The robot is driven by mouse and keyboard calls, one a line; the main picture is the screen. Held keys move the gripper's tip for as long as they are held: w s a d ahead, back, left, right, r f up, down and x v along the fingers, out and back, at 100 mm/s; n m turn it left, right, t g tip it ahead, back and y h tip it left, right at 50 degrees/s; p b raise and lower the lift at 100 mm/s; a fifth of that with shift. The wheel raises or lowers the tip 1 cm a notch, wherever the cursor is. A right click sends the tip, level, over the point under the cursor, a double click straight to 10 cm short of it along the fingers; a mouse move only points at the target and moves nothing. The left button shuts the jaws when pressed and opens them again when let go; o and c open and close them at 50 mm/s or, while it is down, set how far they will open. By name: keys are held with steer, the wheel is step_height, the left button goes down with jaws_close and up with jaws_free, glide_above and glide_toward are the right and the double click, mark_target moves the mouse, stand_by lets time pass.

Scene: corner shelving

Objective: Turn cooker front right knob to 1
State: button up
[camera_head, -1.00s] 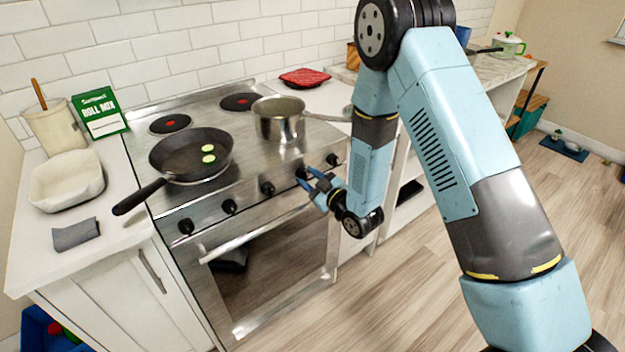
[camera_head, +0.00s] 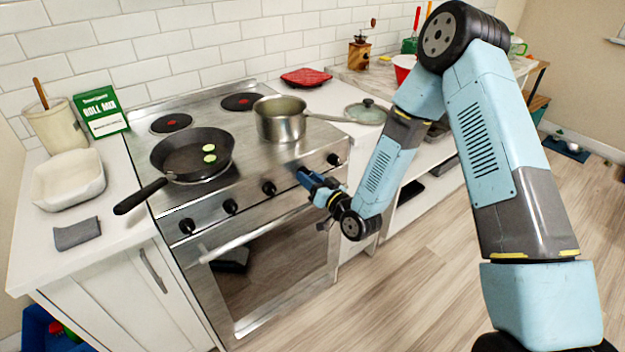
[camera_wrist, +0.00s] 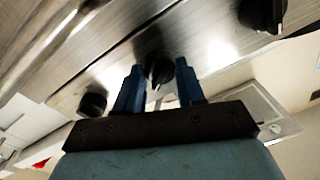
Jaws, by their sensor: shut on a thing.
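The steel cooker (camera_head: 290,160) has a row of black knobs along its front panel. My gripper (camera_head: 303,174) is at the second knob from the right in the head view and hides it there. In the wrist view my gripper (camera_wrist: 160,80) has its two blue fingers on either side of that black knob (camera_wrist: 160,66), shut on it. A pale pointer mark shows on the knob; its setting cannot be read. The rightmost knob (camera_head: 334,159) is free, and so is the middle knob (camera_head: 269,188) to the left.
A frying pan (camera_head: 190,155) with green slices and a steel pot (camera_head: 281,119) stand on the hob, above the knobs. The oven door handle (camera_head: 240,240) runs below the panel. Neighbouring knobs (camera_wrist: 92,103) and (camera_wrist: 262,14) flank my fingers closely.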

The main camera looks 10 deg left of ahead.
steer(key=shift+a+r+m, duration=0.1)
steer(key=shift+m, duration=0.5)
steer(key=shift+w, duration=0.1)
steer(key=o, duration=1)
steer(key=shift+o, duration=0.2)
